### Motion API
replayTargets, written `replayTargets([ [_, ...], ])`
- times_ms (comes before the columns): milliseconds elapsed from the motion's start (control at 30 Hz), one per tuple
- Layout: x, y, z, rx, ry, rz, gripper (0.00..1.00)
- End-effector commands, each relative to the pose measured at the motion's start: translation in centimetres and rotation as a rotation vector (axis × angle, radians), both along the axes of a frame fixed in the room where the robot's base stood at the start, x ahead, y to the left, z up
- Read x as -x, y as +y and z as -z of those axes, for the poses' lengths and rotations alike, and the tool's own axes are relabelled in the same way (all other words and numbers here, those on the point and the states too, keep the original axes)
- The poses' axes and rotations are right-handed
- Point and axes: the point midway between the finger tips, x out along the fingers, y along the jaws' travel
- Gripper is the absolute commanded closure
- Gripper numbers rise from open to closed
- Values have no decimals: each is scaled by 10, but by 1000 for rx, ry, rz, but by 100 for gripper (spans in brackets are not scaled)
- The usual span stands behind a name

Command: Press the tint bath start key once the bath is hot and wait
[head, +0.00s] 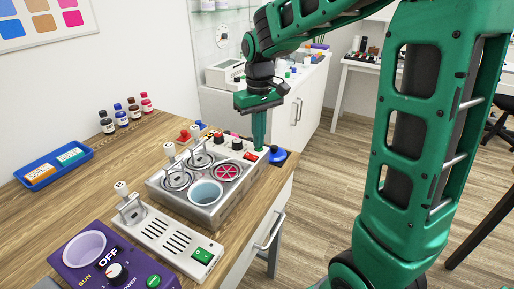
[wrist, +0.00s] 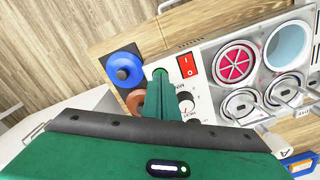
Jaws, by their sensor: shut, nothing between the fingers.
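The silver tint bath unit (head: 213,211) stands on the wooden bench, with several round wells, one holding pale blue liquid (head: 206,192) and one a pink wheel-shaped insert (head: 227,172). In the wrist view its panel shows a red rocker switch (wrist: 188,66), a dark knob (wrist: 186,104) and a small round green key (wrist: 160,71). My gripper (head: 259,147) is shut and empty, pointing down at the panel's far right end. In the wrist view its fingertips (wrist: 159,80) are at the green key, partly covering it. I cannot tell whether they touch or press it.
A blue round piece with a knob (head: 277,156) sits right beside the panel, near the bench edge. A slotted silver unit with a green switch (head: 202,255) and a purple device (head: 110,262) are in front. A blue tray (head: 53,165) and small bottles (head: 121,116) stand left.

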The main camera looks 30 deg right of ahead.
Motion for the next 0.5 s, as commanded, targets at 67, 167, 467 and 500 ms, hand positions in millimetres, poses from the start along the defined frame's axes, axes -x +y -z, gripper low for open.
replayTargets([
  [67, 0, 0, 1, 0, 1, 0, 100],
  [167, 0, 0, 3, 0, 1, 0, 100],
  [467, 0, 0, 0, 0, -1, 0, 100],
  [500, 0, 0, -2, 0, -1, 0, 100],
])
